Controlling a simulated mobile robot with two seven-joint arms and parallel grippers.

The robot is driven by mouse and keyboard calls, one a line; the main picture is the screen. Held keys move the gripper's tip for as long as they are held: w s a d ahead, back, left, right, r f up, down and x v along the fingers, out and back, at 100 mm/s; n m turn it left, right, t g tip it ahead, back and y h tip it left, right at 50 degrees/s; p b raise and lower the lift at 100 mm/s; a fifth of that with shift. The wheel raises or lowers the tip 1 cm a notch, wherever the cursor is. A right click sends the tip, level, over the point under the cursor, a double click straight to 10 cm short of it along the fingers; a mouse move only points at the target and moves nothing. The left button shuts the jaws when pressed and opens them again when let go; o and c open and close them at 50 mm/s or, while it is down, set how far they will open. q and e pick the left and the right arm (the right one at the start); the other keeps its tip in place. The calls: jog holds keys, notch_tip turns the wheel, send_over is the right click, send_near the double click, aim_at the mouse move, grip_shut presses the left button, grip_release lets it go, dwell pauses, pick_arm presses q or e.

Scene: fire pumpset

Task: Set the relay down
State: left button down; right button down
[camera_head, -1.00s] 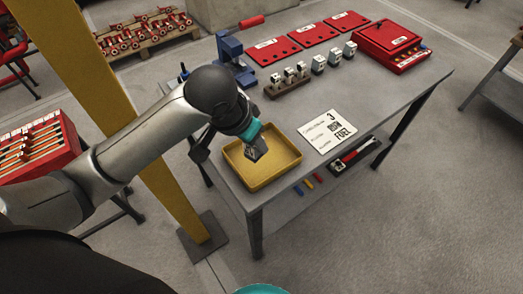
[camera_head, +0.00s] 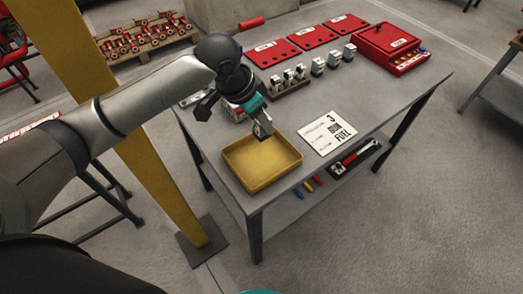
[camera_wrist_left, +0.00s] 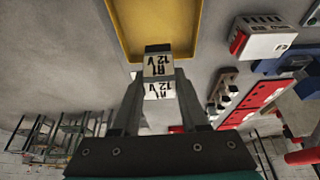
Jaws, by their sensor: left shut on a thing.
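My left gripper (camera_head: 261,124) is shut on a small relay (camera_head: 264,131), dark with a white label. In the left wrist view the relay (camera_wrist_left: 158,66) sits between the fingertips (camera_wrist_left: 158,88) and its label reads "R1 12V". In the head view it shows over the far rim of the yellow tray (camera_head: 240,182). The tray, on the grey workbench, looks empty there; it also shows at the top of the wrist view (camera_wrist_left: 113,30). I cannot tell how high the relay is above the bench.
A holder with several small relays (camera_head: 287,86) and several loose relays (camera_head: 333,58) stand farther back on the workbench (camera_head: 365,98). Red panels (camera_head: 310,38) and a red box (camera_head: 394,45) lie behind them. A printed card (camera_head: 328,133) is right of the tray. A yellow post (camera_head: 150,175) stands at left.

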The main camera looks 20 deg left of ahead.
pick_arm(q)
notch_tip(320, 180, down, 10)
jog(key=shift+r+b, duration=0.1)
jog(key=shift+b, duration=1.05)
jog(key=shift+f, duration=0.25)
jog(key=shift+f, duration=0.15)
jog(key=shift+c, duration=2.2)
grip_release()
jog(key=p+v, duration=0.3)
jog(key=v, duration=0.9)
